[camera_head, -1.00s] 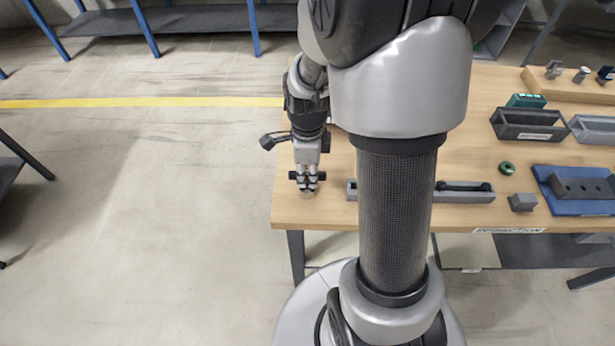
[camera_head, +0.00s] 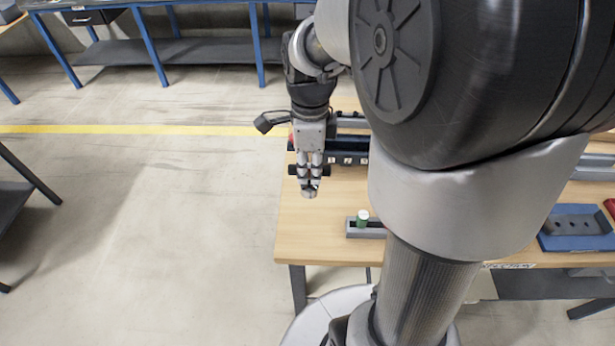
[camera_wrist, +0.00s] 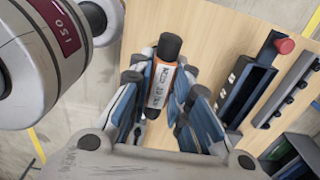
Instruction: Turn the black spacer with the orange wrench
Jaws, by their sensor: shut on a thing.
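My gripper (camera_wrist: 160,100) is shut on an orange tool with a black end and a white label, which I take to be the orange wrench (camera_wrist: 161,82); in the wrist view it stands between the blue-grey fingers. In the head view my gripper (camera_head: 310,184) points down above the left part of the wooden table (camera_head: 320,213). A short grey end shows at the fingertips there, and the orange is not visible. I cannot pick out the black spacer in either view.
A dark rack with numbered tags (camera_head: 349,160) stands behind my gripper; the wrist view shows a dark holder with a red knob (camera_wrist: 285,46). A grey tray (camera_head: 357,232) with a green-and-white cylinder (camera_head: 362,217) lies nearer. My arm hides much of the table.

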